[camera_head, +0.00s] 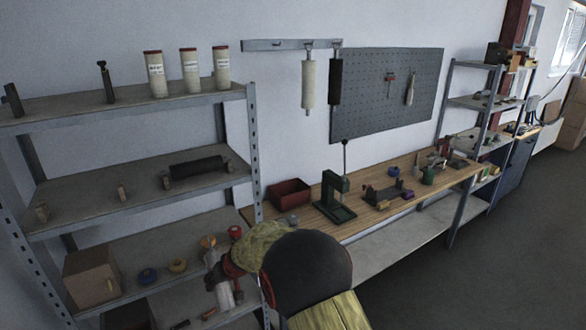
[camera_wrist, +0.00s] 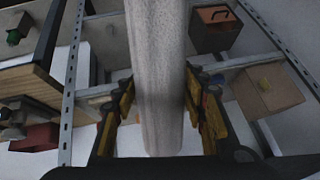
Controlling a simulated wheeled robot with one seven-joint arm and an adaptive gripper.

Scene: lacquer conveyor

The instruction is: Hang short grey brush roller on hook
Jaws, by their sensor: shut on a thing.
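My gripper (camera_head: 219,277) is shut on a pale grey roller (camera_head: 226,298), in front of the lower shelves of the left rack. In the wrist view the grey roller (camera_wrist: 158,60) runs up between the two yellow-and-black fingers of my gripper (camera_wrist: 160,112). Its far end leaves the top of that view. A wall rail (camera_head: 275,45) is fixed above the workbench. A long white roller (camera_head: 308,84) and a black roller (camera_head: 335,82) hang from its right part. No free hook can be made out clearly on the rail.
The left rack (camera_head: 120,190) holds a black roller (camera_head: 196,167) on stands, several white canisters (camera_head: 190,65) and a cardboard box (camera_head: 90,273). The workbench (camera_head: 365,218) carries a red bin (camera_head: 290,193) and a green press (camera_head: 333,195). A pegboard (camera_head: 425,75) is behind. Floor at right is clear.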

